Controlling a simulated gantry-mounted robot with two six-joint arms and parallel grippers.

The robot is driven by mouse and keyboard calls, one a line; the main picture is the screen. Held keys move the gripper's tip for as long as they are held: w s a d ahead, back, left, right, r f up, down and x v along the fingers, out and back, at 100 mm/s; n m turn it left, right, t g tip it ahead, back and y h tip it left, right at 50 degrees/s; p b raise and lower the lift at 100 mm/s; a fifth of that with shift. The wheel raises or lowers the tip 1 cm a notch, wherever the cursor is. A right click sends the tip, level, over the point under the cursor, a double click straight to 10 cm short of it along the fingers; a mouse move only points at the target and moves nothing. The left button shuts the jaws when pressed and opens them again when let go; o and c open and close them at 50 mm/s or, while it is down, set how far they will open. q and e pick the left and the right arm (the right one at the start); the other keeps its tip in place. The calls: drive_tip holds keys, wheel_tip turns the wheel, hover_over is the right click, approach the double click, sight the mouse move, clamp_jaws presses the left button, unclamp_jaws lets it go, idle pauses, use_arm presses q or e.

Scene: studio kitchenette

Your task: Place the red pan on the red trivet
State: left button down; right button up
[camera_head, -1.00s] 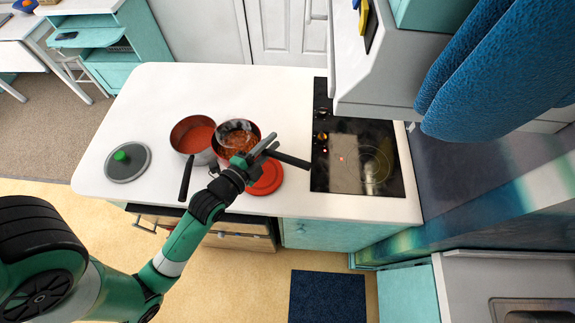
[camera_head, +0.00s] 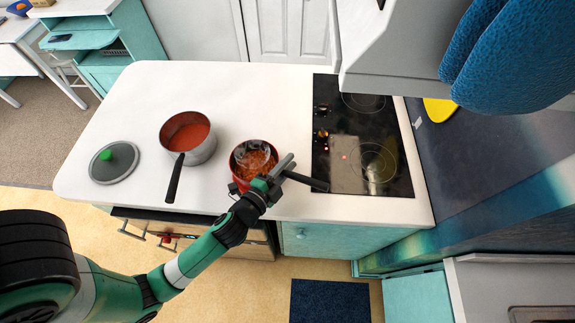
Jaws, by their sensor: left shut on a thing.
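The red pan (camera_head: 241,177) holds reddish-brown food and a clear round shape at its top. It is upright at the front of the white counter, left of the cooktop. My left gripper (camera_head: 282,171) is shut on its black handle (camera_head: 308,181), which points right toward the cooktop. The red trivet (camera_head: 233,188) is almost wholly hidden beneath the pan; only a small red edge shows at the pan's lower left. I cannot tell whether the pan touches the trivet or hovers just above it. My right gripper is not in view.
A second pot (camera_head: 203,150) with red contents stands left of the pan, its black handle pointing forward. A grey lid (camera_head: 118,171) with a green knob lies further left. The black cooktop (camera_head: 335,178) is at right. A drawer (camera_head: 202,247) below stands partly open.

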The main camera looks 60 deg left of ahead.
use_arm(q)
drive_tip(key=shift+r, duration=0.1)
drive_tip(key=c, duration=0.7)
unclamp_jaws()
drive_tip(key=shift+c, duration=0.2)
